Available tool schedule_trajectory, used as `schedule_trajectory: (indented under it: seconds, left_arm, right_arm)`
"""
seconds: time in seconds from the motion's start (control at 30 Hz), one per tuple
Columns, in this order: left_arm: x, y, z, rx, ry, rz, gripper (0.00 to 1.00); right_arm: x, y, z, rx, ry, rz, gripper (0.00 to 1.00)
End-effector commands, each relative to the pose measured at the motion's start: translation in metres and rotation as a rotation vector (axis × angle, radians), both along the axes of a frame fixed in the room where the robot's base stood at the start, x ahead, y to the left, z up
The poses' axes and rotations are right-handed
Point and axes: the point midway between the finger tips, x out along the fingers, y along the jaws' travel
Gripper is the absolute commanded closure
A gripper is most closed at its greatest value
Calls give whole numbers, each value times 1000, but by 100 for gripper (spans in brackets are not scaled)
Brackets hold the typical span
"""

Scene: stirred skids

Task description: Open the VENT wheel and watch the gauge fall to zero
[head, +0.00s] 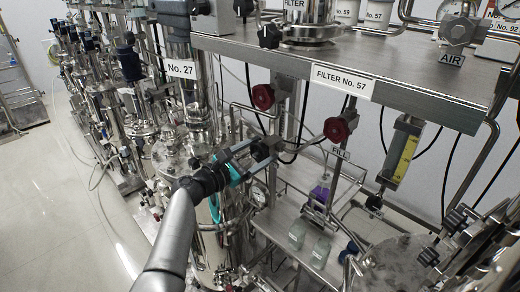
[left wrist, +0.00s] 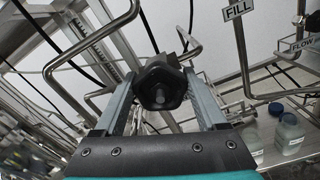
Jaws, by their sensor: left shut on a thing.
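My left gripper (head: 257,150) reaches in from the lower left at the skid's middle. In the left wrist view its two fingers stand on either side of a black lobed hand wheel (left wrist: 160,84) and are shut on it. The wheel shows only partly in the head view, at the fingertips. No VENT label is readable in either view, so I cannot tell the wheel's name by sign. A round gauge (head: 259,195) shows below the gripper, but its needle is too small to read. My right gripper is not in view.
Red hand wheels (head: 263,97) hang under the shelf marked FILTER No. 57 (head: 342,81). A FILL sign (head: 340,152) is right of the gripper. Glass bottles (head: 320,252) stand on the lower shelf. Bent pipes and hoses crowd the wheel. Open floor (head: 50,210) lies left.

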Motion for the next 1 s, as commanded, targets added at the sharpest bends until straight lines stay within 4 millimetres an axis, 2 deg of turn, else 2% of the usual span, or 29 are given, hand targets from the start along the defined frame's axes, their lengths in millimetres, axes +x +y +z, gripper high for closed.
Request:
schedule_trajectory:
  seconds: [0.3, 0.83, 0.87, 1.0]
  left_arm:
    - [0, 0, -1, -85, 88, 0, 82]
    - [0, 1, -1, -101, 104, 0, 82]
    - [0, 1, -1, -101, 104, 0, 25]
    - [0, 1, -1, -100, 103, 0, 10]
  right_arm:
    - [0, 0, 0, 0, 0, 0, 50]
    - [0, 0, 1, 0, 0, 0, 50]
    - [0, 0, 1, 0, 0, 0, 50]
    - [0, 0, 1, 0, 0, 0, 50]
